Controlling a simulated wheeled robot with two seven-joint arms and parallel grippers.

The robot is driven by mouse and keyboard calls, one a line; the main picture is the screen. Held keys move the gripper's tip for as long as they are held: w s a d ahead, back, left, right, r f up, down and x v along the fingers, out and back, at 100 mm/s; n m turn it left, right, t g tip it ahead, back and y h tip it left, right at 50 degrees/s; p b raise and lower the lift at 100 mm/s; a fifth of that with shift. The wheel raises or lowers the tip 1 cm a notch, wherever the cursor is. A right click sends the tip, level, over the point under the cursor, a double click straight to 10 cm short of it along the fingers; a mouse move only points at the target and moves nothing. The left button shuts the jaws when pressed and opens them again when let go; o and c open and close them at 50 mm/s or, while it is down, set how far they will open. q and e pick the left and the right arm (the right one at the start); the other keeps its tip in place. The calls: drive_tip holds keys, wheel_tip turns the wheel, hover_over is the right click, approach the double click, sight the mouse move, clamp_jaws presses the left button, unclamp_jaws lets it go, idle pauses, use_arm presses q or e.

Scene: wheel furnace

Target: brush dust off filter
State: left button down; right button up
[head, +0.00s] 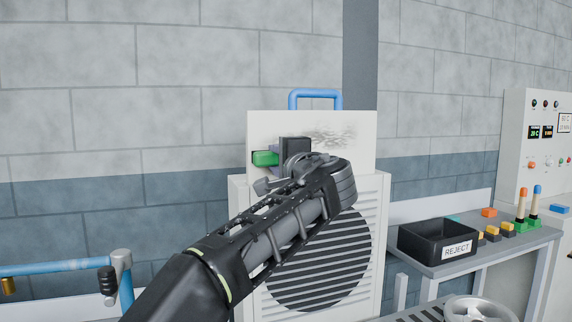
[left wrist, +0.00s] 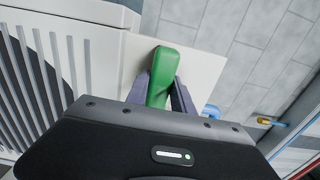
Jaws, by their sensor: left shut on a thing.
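The filter (head: 258,128) is a white upright panel standing up out of the top of a white slatted housing (head: 378,205). A blue handle (head: 315,93) is on its top edge. Grey dust smudges (head: 335,135) mark the right upper part of its face. My left gripper (head: 278,160) is shut on the brush's green handle (head: 264,158), in front of the panel. The brush's dark block (head: 295,145) is left of the dust; I cannot tell whether it touches the panel. In the left wrist view the green handle (left wrist: 162,75) is between both fingers, with the white panel behind. My right gripper is not in view.
A black REJECT bin (head: 425,242) stands on a grey table at right, beside coloured blocks and pegs (head: 522,205). A control cabinet (head: 530,150) is at far right. A grey wheel (head: 478,308) is at bottom right, a blue rail (head: 55,268) at lower left.

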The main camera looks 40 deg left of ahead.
use_arm(q)
drive_tip(key=shift+a+r, duration=0.1)
drive_tip(key=shift+a, duration=0.05)
drive_tip(key=shift+s+r+p, duration=0.1)
drive_tip(key=shift+r+p, duration=1.2)
drive_tip(key=shift+r, duration=0.2)
drive_tip(key=shift+f, duration=0.1)
drive_tip(key=shift+w+d+p, duration=0.65)
drive_tip(key=shift+w+d, duration=0.2)
drive_tip(key=shift+w, duration=0.3)
drive_tip(key=shift+w+d, duration=0.2)
drive_tip(key=shift+w, duration=0.1)
